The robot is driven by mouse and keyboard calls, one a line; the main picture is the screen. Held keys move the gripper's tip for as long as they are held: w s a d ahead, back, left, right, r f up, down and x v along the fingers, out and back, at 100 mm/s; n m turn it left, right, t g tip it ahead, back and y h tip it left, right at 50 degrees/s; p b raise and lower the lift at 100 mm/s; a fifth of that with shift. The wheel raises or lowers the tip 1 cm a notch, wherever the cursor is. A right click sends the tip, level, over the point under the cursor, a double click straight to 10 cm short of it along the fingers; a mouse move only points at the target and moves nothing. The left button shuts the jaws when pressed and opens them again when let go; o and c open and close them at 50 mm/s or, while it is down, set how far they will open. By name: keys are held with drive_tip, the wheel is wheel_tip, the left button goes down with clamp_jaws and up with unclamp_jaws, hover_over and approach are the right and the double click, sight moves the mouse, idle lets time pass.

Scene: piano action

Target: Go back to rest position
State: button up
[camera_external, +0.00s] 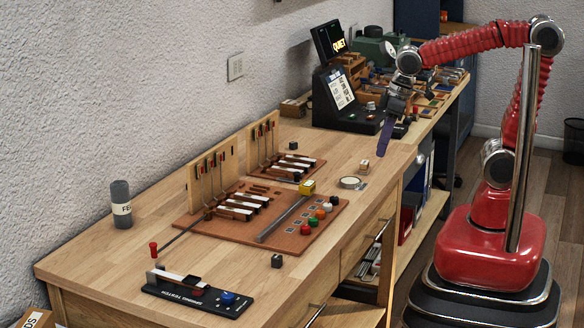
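My red ribbed arm rises from its base at the right and reaches left over the back right part of the wooden workbench (330,160). My gripper (386,132) hangs from the arm's end, pointing down, above the bench's right edge. A long, narrow, dark purple shape shows at its tip. I cannot tell whether this is the closed fingers or a thing between them. It appears clear of the bench top and of the small parts nearby.
A brown board (250,243) with piano action parts and coloured knobs lies mid-bench. A small wooden block (364,166) and a round dish (350,183) lie below the gripper. A black display stand (345,100) is behind it. A dark cylinder (121,203) stands at left.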

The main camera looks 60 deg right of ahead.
drive_tip(key=s+d+r+m+t, duration=0.2)
drive_tip(key=s+d+r+m, duration=0.1)
drive_tip(key=s+d, duration=0.3)
drive_tip(key=shift+d+t+h, duration=0.3)
drive_tip(key=shift+d+h, duration=0.1)
drive_tip(key=shift+d, duration=0.8)
drive_tip(key=shift+r, duration=0.1)
idle(2.3)
